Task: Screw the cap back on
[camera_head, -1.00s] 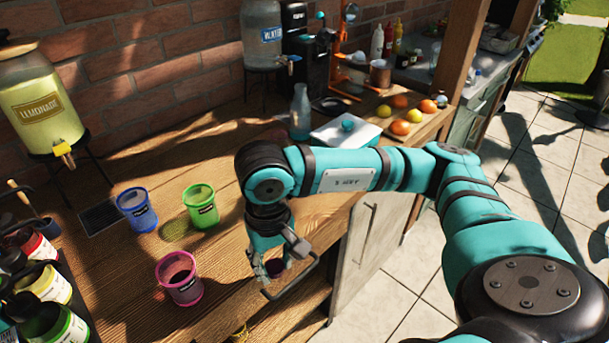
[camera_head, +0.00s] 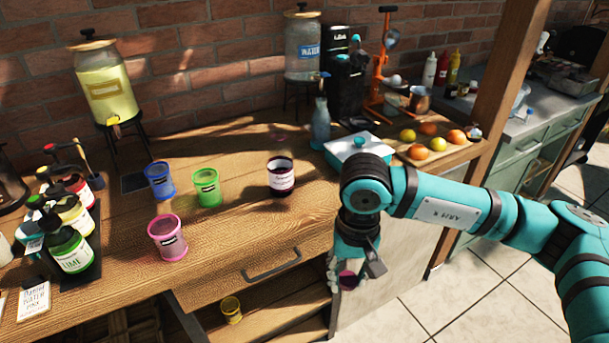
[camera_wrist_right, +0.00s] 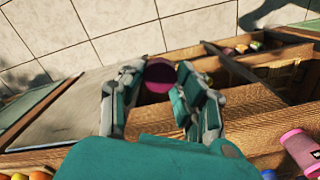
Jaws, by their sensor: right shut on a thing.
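My right gripper (camera_head: 355,275) is shut on a round magenta cap (camera_head: 348,281), held in front of the wooden counter's edge, right of the drawer handle. In the right wrist view the cap (camera_wrist_right: 160,75) sits between the two fingers near their tips. A glass jar (camera_head: 281,178) with dark contents and a white label stands upright on the counter, up and left of my gripper and apart from it. No lid shows on its dark top. My left gripper is not in view.
Blue (camera_head: 160,181), green (camera_head: 207,187) and pink (camera_head: 167,237) cups stand left of the jar. A black drawer handle (camera_head: 272,264) juts from the front. The counter before the jar is clear.

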